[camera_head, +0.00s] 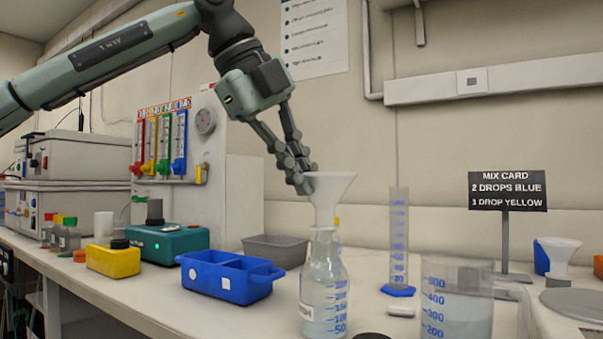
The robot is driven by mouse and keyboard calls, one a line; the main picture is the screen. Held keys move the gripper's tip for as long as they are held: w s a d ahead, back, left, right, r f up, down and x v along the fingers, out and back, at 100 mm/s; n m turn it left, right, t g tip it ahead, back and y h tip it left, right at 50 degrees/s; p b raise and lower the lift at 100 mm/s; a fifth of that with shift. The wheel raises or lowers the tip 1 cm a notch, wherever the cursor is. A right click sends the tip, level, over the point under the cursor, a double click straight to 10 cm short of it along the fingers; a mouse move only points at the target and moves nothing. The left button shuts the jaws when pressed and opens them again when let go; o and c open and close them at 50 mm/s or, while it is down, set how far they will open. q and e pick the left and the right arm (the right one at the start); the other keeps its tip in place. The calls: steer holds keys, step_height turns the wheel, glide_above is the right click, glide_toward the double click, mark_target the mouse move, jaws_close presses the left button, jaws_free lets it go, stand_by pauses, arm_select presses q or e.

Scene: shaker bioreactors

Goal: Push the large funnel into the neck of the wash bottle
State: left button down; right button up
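The large funnel (330,187) is white and upright, wide end up. Its narrow end meets the neck of the clear, graduated wash bottle (325,285) standing at the front of the bench. How deep the stem sits in the neck is hard to see. My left gripper (303,184) reaches down from above with its fingertips at the left side of the funnel, by the rim. The fingers lie close together, but I cannot tell whether they grip the wall or only touch it. My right gripper is not in view.
A blue divided bin (232,297) stands left of the bottle, with a grey tray (276,241) behind. A measuring cylinder (398,240) and a large beaker (456,305) stand to the right. A mix card sign (507,191) and another white funnel (558,247) are farther right.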

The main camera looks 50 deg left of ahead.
arm_select(q)
steer(key=shift+f+b, duration=0.6)
steer(key=shift+f, duration=0.15)
stand_by(1.1)
steer(key=c, duration=1.6)
jaws_free()
steer(key=shift+c, duration=0.2)
steer(key=shift+r, duration=0.1)
steer(key=v, duration=1.2)
